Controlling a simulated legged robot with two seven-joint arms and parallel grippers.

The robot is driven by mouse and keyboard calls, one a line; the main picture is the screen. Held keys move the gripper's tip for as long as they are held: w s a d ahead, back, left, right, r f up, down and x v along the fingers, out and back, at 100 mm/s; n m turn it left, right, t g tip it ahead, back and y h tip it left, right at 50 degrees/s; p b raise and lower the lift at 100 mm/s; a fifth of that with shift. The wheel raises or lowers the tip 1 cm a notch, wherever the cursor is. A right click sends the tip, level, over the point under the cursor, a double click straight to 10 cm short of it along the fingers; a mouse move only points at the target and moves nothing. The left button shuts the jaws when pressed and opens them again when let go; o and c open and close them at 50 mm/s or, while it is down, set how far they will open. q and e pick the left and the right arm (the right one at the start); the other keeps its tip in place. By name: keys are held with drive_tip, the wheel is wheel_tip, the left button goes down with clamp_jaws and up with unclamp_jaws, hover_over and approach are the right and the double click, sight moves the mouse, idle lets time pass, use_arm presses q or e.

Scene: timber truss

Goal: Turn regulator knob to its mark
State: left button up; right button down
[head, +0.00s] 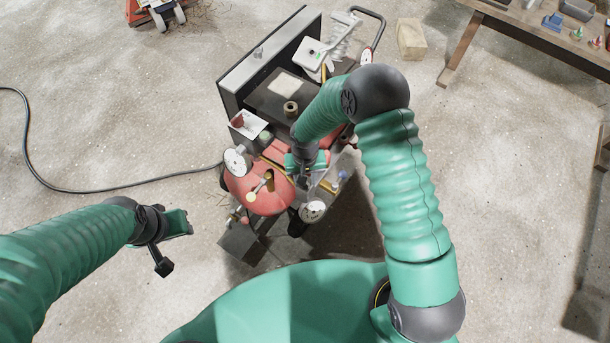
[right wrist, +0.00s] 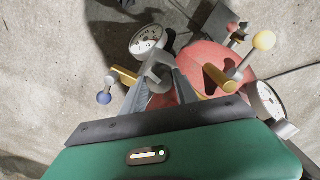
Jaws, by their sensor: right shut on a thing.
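The compressor has a red tank (head: 262,192) with brass fittings and dials, and stands below my right arm in the head view. My right gripper (head: 308,178) is down at its front, between the tank and a white dial gauge (head: 312,211). In the right wrist view my right gripper (right wrist: 160,82) is shut on a grey knob (right wrist: 157,68), the regulator knob as far as I can tell. The white gauge (right wrist: 148,40) is just beyond it. Any mark on the knob is too small to read. My left gripper (head: 168,243) hangs empty over the floor, away from the compressor.
A blue-tipped valve lever (right wrist: 104,97) and a yellow-tipped one (right wrist: 263,41) stick up on either side of my right gripper. A second dial (right wrist: 268,102) is at the right. A black hose (head: 95,190) lies on the floor. A workbench (head: 550,35) is at upper right.

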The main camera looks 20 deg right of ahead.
drive_tip(key=n+p, duration=0.1)
drive_tip(key=n, duration=0.1)
drive_tip(key=n+p, duration=0.2)
drive_tip(key=shift+r+n, duration=0.2)
drive_tip(key=shift+n, duration=0.1)
drive_tip(key=n+p, duration=0.2)
drive_tip(key=n, duration=0.3)
drive_tip(key=shift+p, duration=0.3)
drive_tip(key=n+p, duration=0.2)
drive_tip(key=n, duration=0.3)
drive_tip(key=shift+n, duration=0.4)
drive_tip(key=n+p, duration=0.1)
drive_tip(key=n, duration=0.4)
drive_tip(key=shift+w+d+f, duration=0.1)
drive_tip(key=shift+n, duration=0.3)
drive_tip(key=c, duration=0.9)
unclamp_jaws()
drive_tip(key=shift+c, duration=0.2)
wheel_tip(320, 180, up, 17)
drive_tip(key=p, duration=0.3)
drive_tip(key=shift+f, duration=0.15)
